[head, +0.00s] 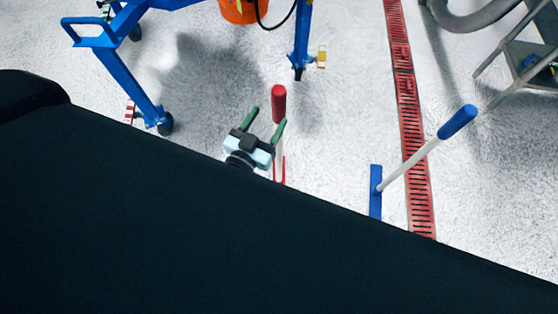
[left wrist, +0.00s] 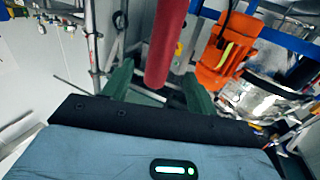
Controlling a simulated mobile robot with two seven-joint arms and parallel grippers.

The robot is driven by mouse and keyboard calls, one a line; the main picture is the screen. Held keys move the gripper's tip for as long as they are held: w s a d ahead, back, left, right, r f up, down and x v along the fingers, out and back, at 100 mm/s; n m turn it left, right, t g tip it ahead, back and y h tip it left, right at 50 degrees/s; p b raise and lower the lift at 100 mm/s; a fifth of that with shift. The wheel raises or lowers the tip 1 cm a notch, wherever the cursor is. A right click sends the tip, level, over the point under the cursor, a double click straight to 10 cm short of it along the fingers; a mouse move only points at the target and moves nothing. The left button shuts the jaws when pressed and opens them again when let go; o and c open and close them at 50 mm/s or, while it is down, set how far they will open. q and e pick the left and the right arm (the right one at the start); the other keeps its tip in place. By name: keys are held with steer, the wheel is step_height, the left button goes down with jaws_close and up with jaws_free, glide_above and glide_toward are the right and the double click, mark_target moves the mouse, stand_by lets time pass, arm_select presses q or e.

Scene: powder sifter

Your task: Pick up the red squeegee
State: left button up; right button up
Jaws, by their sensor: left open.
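The red squeegee (head: 279,103) stands upright in the head view, with a thick red handle on top and a pale shaft below. Its lower end is partly hidden by my body. My left gripper (head: 265,120) has green fingers spread apart and is just beside and below the handle in the picture. In the left wrist view the red handle (left wrist: 166,42) rises ahead, between the directions of the two open green fingers (left wrist: 158,72). The fingers do not visibly grip it. My right gripper is not in view.
A blue squeegee (head: 457,122) leans to the right, near a red floor grate (head: 408,100). A blue wheeled frame (head: 130,70) with an orange motor (head: 240,10) stands behind. Metal steps (head: 525,60) are at the far right. The pale floor between is clear.

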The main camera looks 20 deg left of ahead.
mark_target(275, 105)
arm_select(q)
steer(key=shift+w, duration=0.8)
steer(key=shift+w+d+r, duration=0.15)
steer(key=shift+w, duration=1.15)
steer(key=shift+w+d+r, duration=0.1)
steer(key=shift+w+d, duration=0.05)
steer(key=shift+w, duration=1.1)
jaws_close()
steer(key=shift+r, duration=0.2)
